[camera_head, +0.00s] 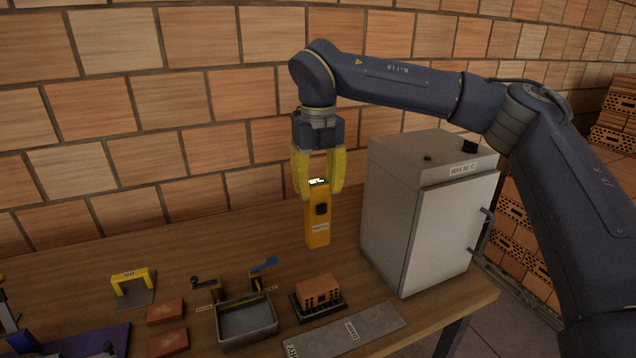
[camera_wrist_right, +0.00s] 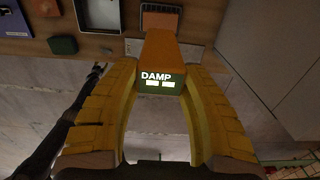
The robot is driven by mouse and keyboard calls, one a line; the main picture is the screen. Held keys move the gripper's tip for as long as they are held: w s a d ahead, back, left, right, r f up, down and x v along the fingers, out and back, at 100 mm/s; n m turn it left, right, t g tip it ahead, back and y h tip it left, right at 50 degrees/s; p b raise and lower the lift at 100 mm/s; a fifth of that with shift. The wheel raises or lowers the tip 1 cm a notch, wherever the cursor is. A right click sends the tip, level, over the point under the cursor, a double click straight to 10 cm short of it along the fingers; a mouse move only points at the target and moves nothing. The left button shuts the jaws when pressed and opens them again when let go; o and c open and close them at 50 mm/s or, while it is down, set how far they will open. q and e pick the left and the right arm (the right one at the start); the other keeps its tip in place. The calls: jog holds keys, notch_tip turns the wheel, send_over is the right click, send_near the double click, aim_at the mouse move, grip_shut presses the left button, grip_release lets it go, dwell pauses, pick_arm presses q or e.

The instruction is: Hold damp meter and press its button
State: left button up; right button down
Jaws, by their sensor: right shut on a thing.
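The damp meter (camera_head: 317,228) is a tall yellow-orange block, upright near the back of the table, left of the white cabinet. A dark square button (camera_head: 321,208) is on its front face, with a small label below it. My right gripper (camera_head: 318,190) points down from above, its yellow fingers shut on the meter's upper part. I cannot tell whether the meter's base touches the table. In the right wrist view the meter (camera_wrist_right: 161,52) is between the fingers, its lit top display reading DAMP; the button is hidden there. My left gripper is not seen.
A white cabinet (camera_head: 428,235) with a door handle stands close right of the meter. In front are a grey tray (camera_head: 248,338), a brick on a black rack (camera_head: 318,291), a grey strip (camera_head: 345,333), red blocks (camera_head: 166,311) and a yellow arch (camera_head: 132,280). Table space left of the meter is clear.

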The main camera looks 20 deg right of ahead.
aim_at(318, 240)
jog(key=shift+f, duration=7.2)
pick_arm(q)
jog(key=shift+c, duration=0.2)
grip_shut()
